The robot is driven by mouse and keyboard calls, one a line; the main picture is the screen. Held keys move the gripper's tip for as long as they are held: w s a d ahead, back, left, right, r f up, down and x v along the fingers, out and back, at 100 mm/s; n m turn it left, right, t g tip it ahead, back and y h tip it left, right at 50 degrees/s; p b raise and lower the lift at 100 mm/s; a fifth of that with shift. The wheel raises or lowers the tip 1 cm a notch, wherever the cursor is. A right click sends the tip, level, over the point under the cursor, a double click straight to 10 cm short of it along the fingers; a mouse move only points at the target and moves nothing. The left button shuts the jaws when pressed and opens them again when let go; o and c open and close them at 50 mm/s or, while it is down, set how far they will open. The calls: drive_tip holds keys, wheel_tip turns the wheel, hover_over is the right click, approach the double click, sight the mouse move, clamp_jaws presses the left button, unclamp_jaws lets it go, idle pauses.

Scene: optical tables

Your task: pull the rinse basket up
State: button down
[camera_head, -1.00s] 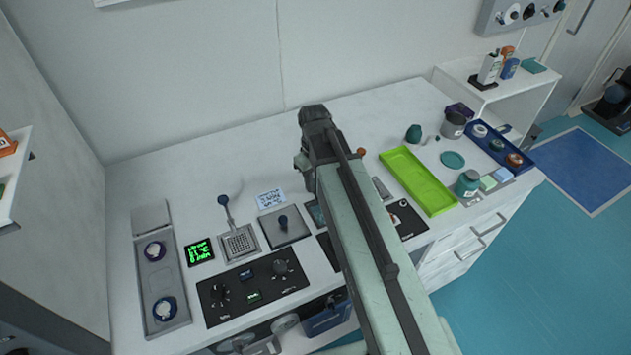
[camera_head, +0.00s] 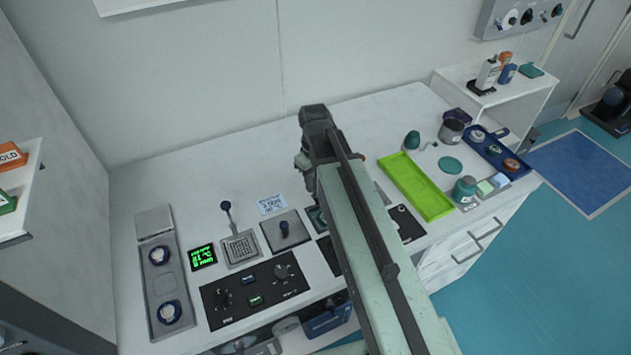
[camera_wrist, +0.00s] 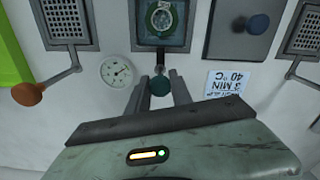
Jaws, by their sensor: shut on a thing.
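The middle tank (camera_wrist: 140,43) shows in the wrist view, with a round piece in its dark basket (camera_wrist: 162,18). A short handle with a teal knob (camera_wrist: 159,86) comes from it toward me. My gripper (camera_wrist: 160,88) is shut on this teal knob, one finger on each side. In the head view only a corner of that tank (camera_head: 316,218) shows left of my arm. The arm hides the knob and fingertips there.
A mesh basket with a blue knob (camera_head: 240,248) and a lidded plate (camera_head: 286,232) lie left of my arm. Another mesh basket (camera_wrist: 67,20) has an orange knob. A gauge (camera_wrist: 117,71) sits beside the handle. A green tray (camera_head: 415,186) lies right.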

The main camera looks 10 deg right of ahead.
wheel_tip(320, 180, up, 4)
drive_tip(key=shift+f+p, duration=0.1)
drive_tip(key=shift+p, duration=1.1)
drive_tip(key=shift+w+f, duration=0.15)
drive_tip(key=c, duration=1.1)
unclamp_jaws()
drive_tip(key=shift+c, duration=0.2)
wheel_tip(320, 180, up, 8)
drive_tip(key=p, duration=0.7)
